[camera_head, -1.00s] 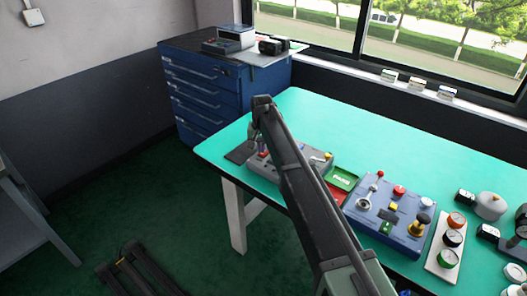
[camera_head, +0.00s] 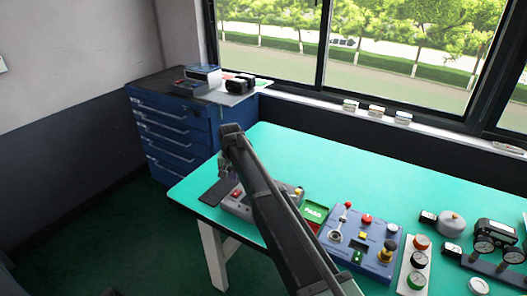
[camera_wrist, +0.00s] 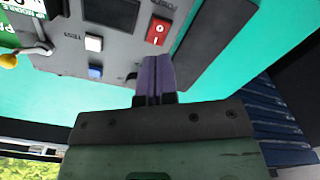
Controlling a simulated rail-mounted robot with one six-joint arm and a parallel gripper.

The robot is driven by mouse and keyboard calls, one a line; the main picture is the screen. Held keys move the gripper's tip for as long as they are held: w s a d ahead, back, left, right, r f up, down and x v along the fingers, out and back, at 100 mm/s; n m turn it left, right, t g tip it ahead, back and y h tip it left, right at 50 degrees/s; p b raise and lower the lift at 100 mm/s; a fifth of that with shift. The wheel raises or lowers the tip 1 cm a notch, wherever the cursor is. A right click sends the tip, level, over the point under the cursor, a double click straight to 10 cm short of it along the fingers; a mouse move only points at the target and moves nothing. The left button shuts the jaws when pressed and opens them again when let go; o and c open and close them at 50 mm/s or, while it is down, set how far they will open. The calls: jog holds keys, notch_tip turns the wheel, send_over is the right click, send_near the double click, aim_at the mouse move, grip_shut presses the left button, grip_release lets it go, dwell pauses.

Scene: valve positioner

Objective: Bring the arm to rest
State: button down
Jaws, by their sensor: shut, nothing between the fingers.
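My arm (camera_head: 265,205) reaches over the green table (camera_head: 290,150) from the bottom of the head view. My gripper (camera_head: 222,172) hangs at its far end, above the left part of a grey control box (camera_head: 240,208), small and partly hidden there. In the wrist view its two purple fingers (camera_wrist: 153,78) are together with nothing between them. The grey box (camera_wrist: 75,55) lies beyond the fingertips, with a red rocker switch (camera_wrist: 158,31), a white button (camera_wrist: 94,43) and a blue button (camera_wrist: 96,71). I cannot tell whether the fingers touch the box.
A dark flat pad (camera_head: 212,192) lies left of the grey box. A green tray (camera_head: 314,212), a blue control panel (camera_head: 345,255) and several gauges stand to the right. A blue drawer cabinet (camera_head: 170,140) stands behind left. The table's back strip is clear.

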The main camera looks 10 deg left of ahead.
jog(key=s+d, duration=0.9)
jog(key=d, duration=0.6)
jog(key=s+d+m, duration=0.1)
jog(key=s+d, duration=0.8)
jog(key=d, duration=0.6)
jog(key=s+d+m, duration=0.1)
jog(key=s+d, duration=0.8)
jog(key=d, duration=0.6)
jog(key=shift+s+r, duration=0.2)
jog(key=shift+s, duration=0.2)
jog(key=shift+d, duration=0.1)
